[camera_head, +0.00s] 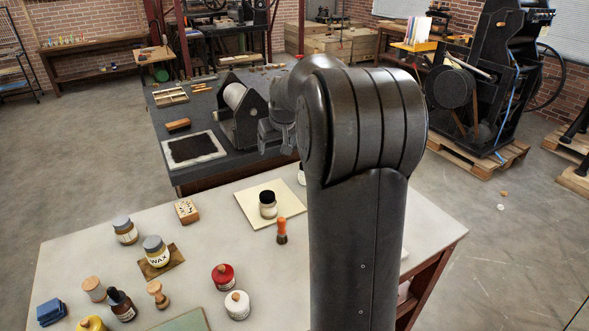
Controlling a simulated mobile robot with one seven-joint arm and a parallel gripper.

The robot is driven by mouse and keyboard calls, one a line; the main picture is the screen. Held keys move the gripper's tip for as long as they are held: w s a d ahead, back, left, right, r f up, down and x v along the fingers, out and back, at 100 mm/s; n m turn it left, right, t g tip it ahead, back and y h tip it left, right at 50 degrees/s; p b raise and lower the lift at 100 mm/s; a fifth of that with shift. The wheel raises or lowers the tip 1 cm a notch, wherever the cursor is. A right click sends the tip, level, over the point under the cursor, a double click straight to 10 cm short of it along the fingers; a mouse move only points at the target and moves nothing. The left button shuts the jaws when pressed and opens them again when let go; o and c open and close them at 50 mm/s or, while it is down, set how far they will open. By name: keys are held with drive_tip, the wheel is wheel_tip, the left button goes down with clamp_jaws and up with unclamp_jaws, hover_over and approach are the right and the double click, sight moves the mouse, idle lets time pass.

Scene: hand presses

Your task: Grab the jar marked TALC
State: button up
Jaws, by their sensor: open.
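I cannot read TALC on any jar. On the pale table (205,219), a glass jar with a grey lid (125,231) at the left has dark lettering too small to read. A jar marked WAX (156,254) stands right of it on a brown mat. A dark-lidded jar with pale contents (268,206) stands upright on a cream sheet; I see no readable label. A pale object (301,175) is mostly hidden by my arm. My gripper (272,142) is open, seen beyond the table's far edge, apart from all the jars.
A red pot (223,278) and a white pot (237,307) stand near the front. An orange-tipped brush (282,232), dark bottle (120,307) and wooden block (187,211) are nearby. A dark table with a roller press (240,112) lies behind. My arm hides the right side.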

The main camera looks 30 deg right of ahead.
drive_tip(key=w+d+f+m, duration=0.1)
drive_tip(key=w+d+f, duration=0.4)
drive_tip(key=d, duration=0.4)
drive_tip(key=w+d+f, duration=0.3)
drive_tip(key=d+f, duration=0.5)
drive_tip(key=x, duration=0.7)
drive_tip(key=w+x, duration=0.1)
drive_tip(key=x, duration=0.2)
drive_tip(key=shift+w+d, duration=0.15)
drive_tip(key=shift+d, duration=0.05)
drive_tip(key=c, duration=1.1)
drive_tip(key=shift+c, duration=0.5)
drive_tip(key=shift+r, duration=0.1)
